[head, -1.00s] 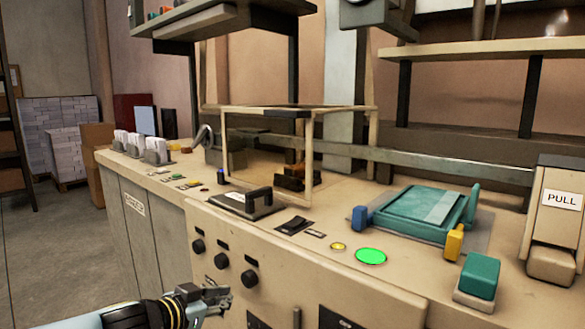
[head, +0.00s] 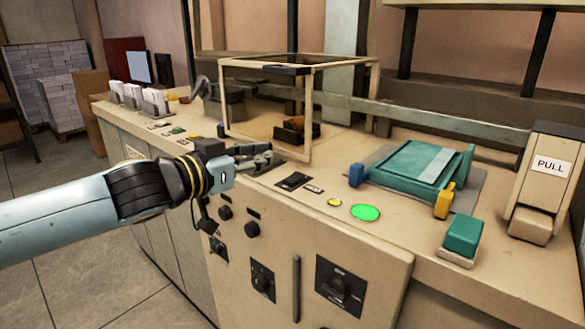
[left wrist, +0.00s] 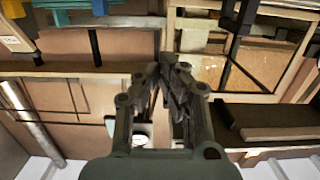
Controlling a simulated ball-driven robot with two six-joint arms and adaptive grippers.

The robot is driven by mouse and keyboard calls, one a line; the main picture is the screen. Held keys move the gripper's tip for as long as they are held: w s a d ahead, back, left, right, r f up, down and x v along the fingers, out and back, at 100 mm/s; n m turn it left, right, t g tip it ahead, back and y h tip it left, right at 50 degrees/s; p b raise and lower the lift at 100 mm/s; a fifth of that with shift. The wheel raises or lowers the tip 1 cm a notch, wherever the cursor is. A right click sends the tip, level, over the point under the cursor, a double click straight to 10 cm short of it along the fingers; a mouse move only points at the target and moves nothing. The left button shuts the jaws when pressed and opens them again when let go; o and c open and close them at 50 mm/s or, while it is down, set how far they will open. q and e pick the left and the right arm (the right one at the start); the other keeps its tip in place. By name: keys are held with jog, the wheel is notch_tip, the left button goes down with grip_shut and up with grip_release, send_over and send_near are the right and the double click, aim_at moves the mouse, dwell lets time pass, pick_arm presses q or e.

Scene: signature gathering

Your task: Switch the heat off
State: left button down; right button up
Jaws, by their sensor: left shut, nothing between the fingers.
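My left gripper (head: 266,158) reaches in from the left over the counter top, in front of the glass-sided frame. Its fingers are shut and empty; they also show closed together in the left wrist view (left wrist: 168,72). A black rocker switch (head: 293,181) lies on the counter just right of and nearer than the fingertips, with a small label plate beside it. The front panel below carries black knobs (head: 252,229) and larger dark dials (head: 341,287). No label reading heat is legible, so I cannot tell which control it is. My right gripper is not in view.
The framed box (head: 311,110) stands right behind the gripper. To the right are a yellow button (head: 334,202), a green lit disc (head: 366,213), a teal press tray (head: 412,166), a teal block (head: 463,236) and a PULL dispenser (head: 545,185). Card holders (head: 154,101) stand far left.

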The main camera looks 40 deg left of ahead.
pick_arm(q)
jog(key=b, duration=0.3)
send_over(293, 179)
jog(key=shift+s+f, duration=0.35)
jog(key=shift+f, duration=0.25)
jog(key=shift+w+f, duration=0.25)
jog(key=shift+f, duration=1)
jog(key=shift+f+b, duration=0.4)
jog(key=shift+f, duration=0.3)
jog(key=shift+f, duration=0.1)
